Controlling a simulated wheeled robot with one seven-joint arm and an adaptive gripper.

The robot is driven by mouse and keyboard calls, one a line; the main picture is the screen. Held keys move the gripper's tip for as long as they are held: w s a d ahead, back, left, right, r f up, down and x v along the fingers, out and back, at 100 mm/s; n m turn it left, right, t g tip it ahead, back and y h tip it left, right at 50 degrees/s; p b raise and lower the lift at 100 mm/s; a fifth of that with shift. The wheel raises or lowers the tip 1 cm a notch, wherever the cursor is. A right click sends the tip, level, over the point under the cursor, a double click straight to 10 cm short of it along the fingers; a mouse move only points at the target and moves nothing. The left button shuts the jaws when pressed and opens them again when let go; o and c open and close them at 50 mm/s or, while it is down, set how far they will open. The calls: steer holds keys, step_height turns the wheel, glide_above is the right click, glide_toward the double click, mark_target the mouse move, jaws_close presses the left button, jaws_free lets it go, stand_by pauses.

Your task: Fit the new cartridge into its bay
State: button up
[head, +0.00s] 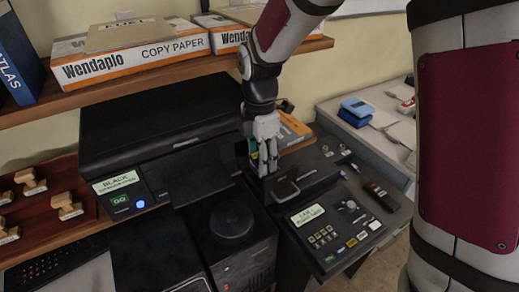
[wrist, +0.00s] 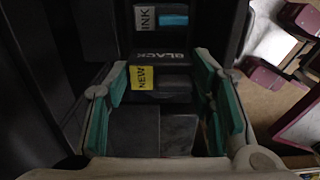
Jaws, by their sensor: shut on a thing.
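My gripper (head: 263,160) points down in the head view, at the right side of the black printer (head: 160,115). In the wrist view its teal-padded fingers (wrist: 163,112) stand either side of a dark cartridge (wrist: 155,130) with a yellow NEW label (wrist: 143,77); it is shut on this cartridge. Beyond the cartridge, the wrist view shows a dark surface with BLACK lettering (wrist: 158,55), a white INK label (wrist: 145,18) and a light blue strip (wrist: 174,20). The bay opening is not clear in either view, and I cannot tell whether the cartridge touches it. In the head view the fingers mostly hide the cartridge.
A shelf (head: 165,82) with copy paper boxes (head: 130,52) runs above the printer. Stamps (head: 66,204) lie at the left. Dark walls flank the gripper closely in the wrist view.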

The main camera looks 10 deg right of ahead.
steer(key=shift+f+b, duration=0.65)
steer(key=shift+f, duration=1.7)
steer(key=o, duration=1.2)
steer(key=shift+o, duration=0.2)
